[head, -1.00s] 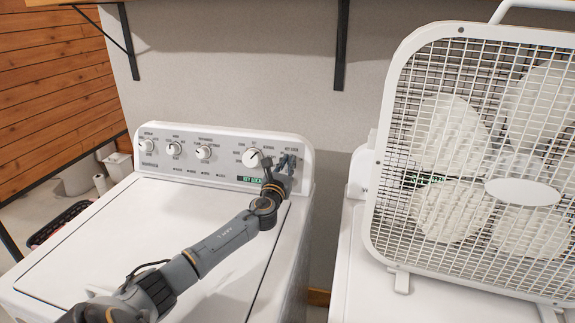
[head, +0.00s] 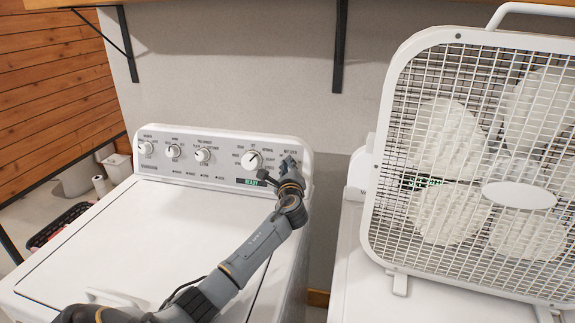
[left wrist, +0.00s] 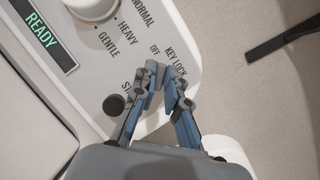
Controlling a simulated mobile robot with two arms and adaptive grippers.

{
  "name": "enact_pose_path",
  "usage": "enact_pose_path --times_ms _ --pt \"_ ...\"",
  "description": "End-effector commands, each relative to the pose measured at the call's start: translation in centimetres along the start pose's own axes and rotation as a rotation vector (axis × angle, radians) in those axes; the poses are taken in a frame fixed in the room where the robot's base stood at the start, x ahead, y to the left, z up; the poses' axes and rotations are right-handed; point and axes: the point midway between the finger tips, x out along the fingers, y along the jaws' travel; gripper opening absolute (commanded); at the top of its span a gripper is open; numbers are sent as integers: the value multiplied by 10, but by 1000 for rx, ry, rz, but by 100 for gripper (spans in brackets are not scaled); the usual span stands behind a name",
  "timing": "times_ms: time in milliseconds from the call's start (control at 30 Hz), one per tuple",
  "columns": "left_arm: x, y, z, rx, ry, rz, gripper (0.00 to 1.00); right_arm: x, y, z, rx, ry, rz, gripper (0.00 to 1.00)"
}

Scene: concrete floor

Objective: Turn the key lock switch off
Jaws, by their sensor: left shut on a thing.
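The washer's control panel (head: 220,175) runs along the back of the white washer. The printed KEY LOCK and OFF labels show at its right end, beside the fingertips in the left wrist view. My left gripper (left wrist: 167,82) reaches over that spot from the front; it also shows in the head view (head: 287,163). Its fingers are shut on the key lock switch, which they mostly hide, so its exact angle cannot be told. The small display (left wrist: 46,32) reads READY in green. My right gripper is not in view.
A large white dial (head: 251,160) and a dark round button (left wrist: 114,104) sit left of the gripper. Three smaller dials are farther left. A white box fan (head: 398,240) stands on the white appliance at right. The washer lid (head: 130,235) is clear.

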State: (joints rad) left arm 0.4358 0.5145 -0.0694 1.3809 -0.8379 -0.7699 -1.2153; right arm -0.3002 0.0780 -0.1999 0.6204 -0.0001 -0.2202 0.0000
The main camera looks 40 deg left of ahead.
Motion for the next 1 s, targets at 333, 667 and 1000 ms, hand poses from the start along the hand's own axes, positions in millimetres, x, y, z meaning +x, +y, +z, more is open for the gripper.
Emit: enact_pose_path --times_ms 333,667,1000 --pt "0 0 -2 -72 4 34 0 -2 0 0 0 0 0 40" --pt "0 0 -2 -76 4 36 0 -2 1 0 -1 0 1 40" --pt "0 0 -1 -74 2 35 35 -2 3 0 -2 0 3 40"
